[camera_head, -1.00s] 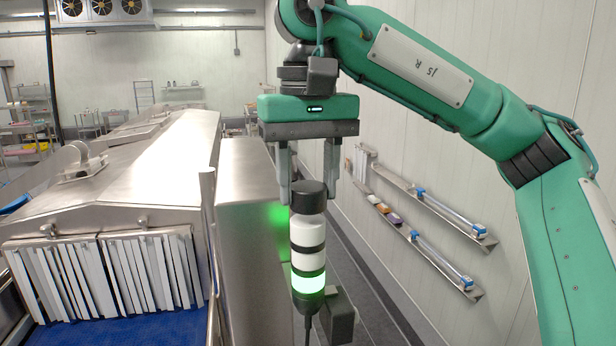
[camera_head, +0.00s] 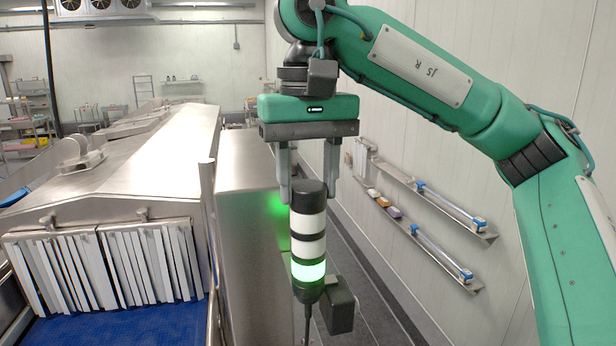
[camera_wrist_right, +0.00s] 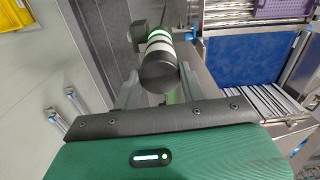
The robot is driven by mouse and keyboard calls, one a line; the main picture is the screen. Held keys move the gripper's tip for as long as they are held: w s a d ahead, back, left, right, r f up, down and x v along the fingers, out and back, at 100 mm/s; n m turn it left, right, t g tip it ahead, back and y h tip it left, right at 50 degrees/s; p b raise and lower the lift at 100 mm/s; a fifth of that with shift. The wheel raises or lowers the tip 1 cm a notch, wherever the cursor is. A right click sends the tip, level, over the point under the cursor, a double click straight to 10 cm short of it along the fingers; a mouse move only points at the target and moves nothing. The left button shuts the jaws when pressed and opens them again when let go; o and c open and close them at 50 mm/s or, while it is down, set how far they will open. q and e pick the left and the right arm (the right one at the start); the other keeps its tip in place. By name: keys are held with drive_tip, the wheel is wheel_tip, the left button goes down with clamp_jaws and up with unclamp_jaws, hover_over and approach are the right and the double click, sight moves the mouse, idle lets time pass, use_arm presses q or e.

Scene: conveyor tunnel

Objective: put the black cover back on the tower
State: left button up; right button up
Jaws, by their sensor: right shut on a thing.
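The light tower (camera_head: 307,248) stands upright in the head view, with white and black bands and a lit green segment (camera_head: 308,270) low down. The black cover (camera_head: 307,196) is at its top, in line with it, and no gap shows between them. My right gripper (camera_head: 308,192) points down with one finger on each side of the cover and is shut on it. In the right wrist view the cover (camera_wrist_right: 158,76) lies between the fingers, with the banded tower behind it. My left gripper is not in view.
A steel cabinet (camera_head: 245,240) stands close to the left of the tower. A steel tunnel (camera_head: 150,170) with strip curtains and a blue belt (camera_head: 110,328) lies further left. A black box (camera_head: 338,305) is beside the tower's base. Wall shelves (camera_head: 425,235) are at the right.

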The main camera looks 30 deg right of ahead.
sight(308, 185)
drive_tip(key=o, duration=1.5)
drive_tip(key=shift+c, duration=0.2)
drive_tip(key=shift+r, duration=0.1)
wheel_tip(308, 185, up, 14)
drive_tip(key=p, duration=0.1)
drive_tip(key=shift+f, duration=0.2)
